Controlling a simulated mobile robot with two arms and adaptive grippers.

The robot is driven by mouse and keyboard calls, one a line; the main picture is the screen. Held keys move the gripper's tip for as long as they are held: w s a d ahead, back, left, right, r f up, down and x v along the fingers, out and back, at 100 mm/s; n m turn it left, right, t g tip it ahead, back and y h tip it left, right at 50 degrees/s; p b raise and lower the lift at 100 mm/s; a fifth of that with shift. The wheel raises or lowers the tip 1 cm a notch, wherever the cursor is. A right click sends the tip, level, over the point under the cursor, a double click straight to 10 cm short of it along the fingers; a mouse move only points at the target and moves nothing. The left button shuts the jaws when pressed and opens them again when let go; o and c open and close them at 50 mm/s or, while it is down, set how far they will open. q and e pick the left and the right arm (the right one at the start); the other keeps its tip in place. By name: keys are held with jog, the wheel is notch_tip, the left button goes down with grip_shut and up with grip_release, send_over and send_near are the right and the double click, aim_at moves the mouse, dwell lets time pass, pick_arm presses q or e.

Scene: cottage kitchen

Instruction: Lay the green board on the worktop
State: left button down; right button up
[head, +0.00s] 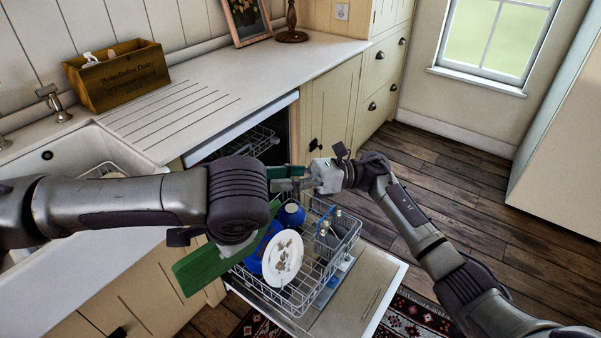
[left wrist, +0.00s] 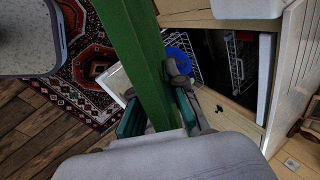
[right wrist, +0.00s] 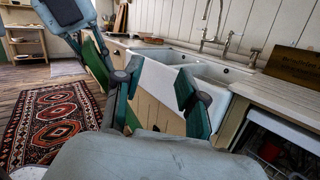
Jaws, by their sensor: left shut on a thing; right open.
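The green board (head: 198,270) is held by my left gripper in front of the sink cabinet, beside the open dishwasher and below worktop height. In the left wrist view the board (left wrist: 137,50) runs between the fingers of my left gripper (left wrist: 158,105), which is shut on it. My left wrist hides part of the board in the head view. My right gripper (head: 282,180) is open and empty above the dishwasher rack; its parted fingers (right wrist: 158,92) show in the right wrist view. The pale worktop (head: 250,80) with drain grooves is bare in its middle.
A wooden crate (head: 118,75) stands at the worktop's back, near a picture frame (head: 246,18). The white sink (head: 75,155) is left. The open dishwasher's rack (head: 325,262) holds a white plate (head: 283,256) and blue dishes (head: 292,213). A patterned rug (right wrist: 48,125) lies on the floor.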

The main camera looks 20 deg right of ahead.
pick_arm(q)
jog(key=shift+r, duration=0.1)
pick_arm(e)
jog(key=s+d+r+n+g+h, duration=0.2)
jog(key=s+r+n+g+h, duration=0.4)
jog(key=n, duration=0.5)
jog(key=shift+t+h, duration=0.3)
jog(key=shift+t, duration=0.3)
jog(key=x, duration=1.2)
jog(key=shift+d+f, duration=0.2)
jog(key=shift+f, duration=0.1)
jog(key=c, duration=0.7)
grip_shut()
pick_arm(q)
jog(key=c, duration=1.1)
grip_release()
jog(key=shift+c, duration=0.2)
pick_arm(e)
jog(key=shift+r, duration=0.1)
